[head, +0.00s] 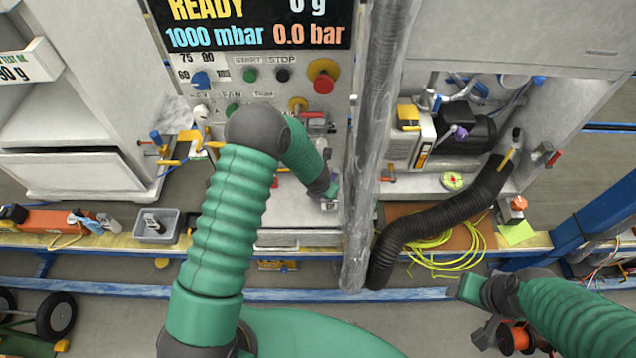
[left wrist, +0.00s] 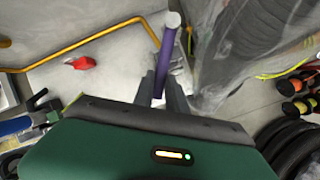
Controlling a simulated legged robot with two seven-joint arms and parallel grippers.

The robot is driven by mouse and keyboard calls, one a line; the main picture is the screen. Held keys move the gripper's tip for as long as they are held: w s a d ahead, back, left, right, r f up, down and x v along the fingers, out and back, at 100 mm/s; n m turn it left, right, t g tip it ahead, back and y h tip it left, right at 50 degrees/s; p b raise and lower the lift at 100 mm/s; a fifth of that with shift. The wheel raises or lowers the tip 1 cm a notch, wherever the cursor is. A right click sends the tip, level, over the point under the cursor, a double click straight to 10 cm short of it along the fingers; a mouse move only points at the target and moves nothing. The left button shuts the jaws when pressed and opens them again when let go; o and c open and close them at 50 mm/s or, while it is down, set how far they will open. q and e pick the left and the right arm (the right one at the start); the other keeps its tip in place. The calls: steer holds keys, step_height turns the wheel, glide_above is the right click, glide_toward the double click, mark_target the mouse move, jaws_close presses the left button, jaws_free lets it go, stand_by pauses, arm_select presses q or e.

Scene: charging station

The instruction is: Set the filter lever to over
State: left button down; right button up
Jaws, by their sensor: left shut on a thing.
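A purple lever (left wrist: 167,50) with a pale round end (left wrist: 173,19) stands up between the fingers of my left gripper (left wrist: 162,88) in the left wrist view. The left gripper is shut on it. In the head view my left gripper (head: 329,203) is at the front of the cabinet, just left of the grey vertical pipe. The lever is too small and covered to make out there, and no position label is readable. My right arm (head: 580,308) is at the lower right, away from the lever. Its fingers cannot be made out clearly.
The grey vertical pipe (head: 366,150) stands close to the right of my left gripper. A black corrugated hose (head: 450,215) and yellow cable (head: 445,250) lie farther right. A panel with a red knob (head: 323,84) is above. A yellow pipe (left wrist: 95,36) and red handle (left wrist: 80,63) show in the wrist view.

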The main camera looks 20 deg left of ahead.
arm_select(q)
steer(key=shift+s+d+f+n+y+p, duration=0.1)
steer(key=shift+d+n+y+p, duration=0.25)
steer(key=shift+d+n, duration=0.3)
steer(key=c, duration=1.3)
jaws_free()
steer(key=shift+c, duration=0.2)
steer(key=p+v, duration=0.3)
steer(key=v, duration=1.3)
steer(key=shift+r, duration=0.4)
steer(key=shift+a, duration=0.1)
